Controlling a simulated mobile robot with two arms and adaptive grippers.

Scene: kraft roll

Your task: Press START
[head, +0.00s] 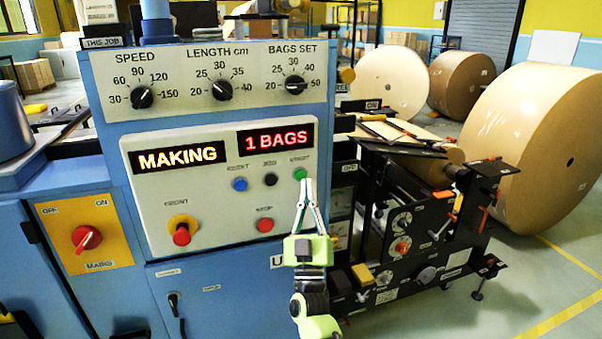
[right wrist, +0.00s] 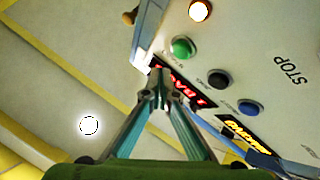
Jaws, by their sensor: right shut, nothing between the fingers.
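The green START button (head: 299,174) is at the right end of a button row on the pale control panel (head: 215,212). My right gripper (head: 308,181) is shut and empty, pointing up, its fingertips just below and right of START in the head view. In the right wrist view the green button (right wrist: 182,48) shows uncovered, above and right of the fingertips (right wrist: 160,78). The depth gap is hard to judge; I see no contact. The displays read MAKING (head: 178,156) and 1 BAGS (head: 275,139). My left gripper is not in view.
A black button (head: 270,179) and a blue button (head: 239,184) sit left of START. The red STOP button (head: 265,225) and a red knob on yellow (head: 181,231) are lower. Black machinery (head: 400,240) stands right.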

